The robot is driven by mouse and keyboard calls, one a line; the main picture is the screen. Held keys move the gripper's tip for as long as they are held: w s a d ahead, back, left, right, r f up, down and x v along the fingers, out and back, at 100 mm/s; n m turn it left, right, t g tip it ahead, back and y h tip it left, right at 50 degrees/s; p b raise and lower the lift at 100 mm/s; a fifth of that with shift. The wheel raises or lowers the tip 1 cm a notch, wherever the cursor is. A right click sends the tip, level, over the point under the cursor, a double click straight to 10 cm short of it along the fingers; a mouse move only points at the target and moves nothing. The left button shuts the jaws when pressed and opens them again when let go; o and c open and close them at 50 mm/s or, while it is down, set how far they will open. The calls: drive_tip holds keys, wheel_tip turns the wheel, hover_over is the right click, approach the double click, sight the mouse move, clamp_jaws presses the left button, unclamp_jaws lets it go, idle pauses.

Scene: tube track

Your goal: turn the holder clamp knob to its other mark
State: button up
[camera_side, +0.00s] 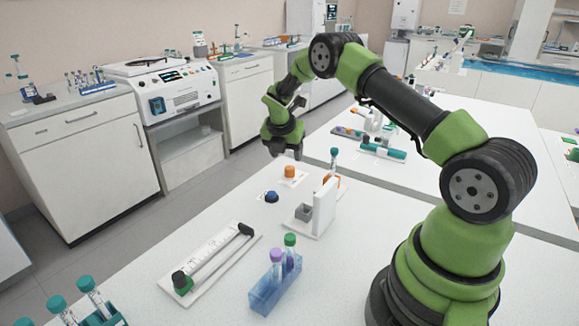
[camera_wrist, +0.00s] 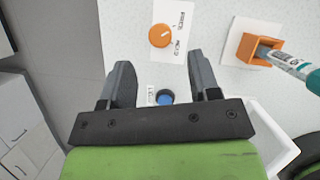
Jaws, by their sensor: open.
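The orange knob (camera_side: 290,171) sits on a white plate with printed labels. In the wrist view the knob (camera_wrist: 160,36) shows a light pointer line toward the labels on its right, which are too small to read surely. My gripper (camera_side: 284,154) is open and empty above the bench, pointing down near the knob. In the wrist view my gripper (camera_wrist: 163,78) has its fingers apart, with the knob beyond the fingertips. An orange holder (camera_wrist: 252,50) with a teal-capped tube (camera_wrist: 290,66) in it is to the right; the tube stands upright in the side view (camera_side: 334,158).
A blue button (camera_side: 271,197) is just in front of the knob and shows between the fingers (camera_wrist: 165,97). A white upright panel (camera_side: 325,206) stands to the right. A slide track (camera_side: 210,260) and a blue tube rack (camera_side: 268,292) are nearer the camera.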

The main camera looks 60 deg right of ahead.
sight(290, 167)
drive_tip(key=x, duration=0.6)
drive_tip(key=shift+f, duration=0.25)
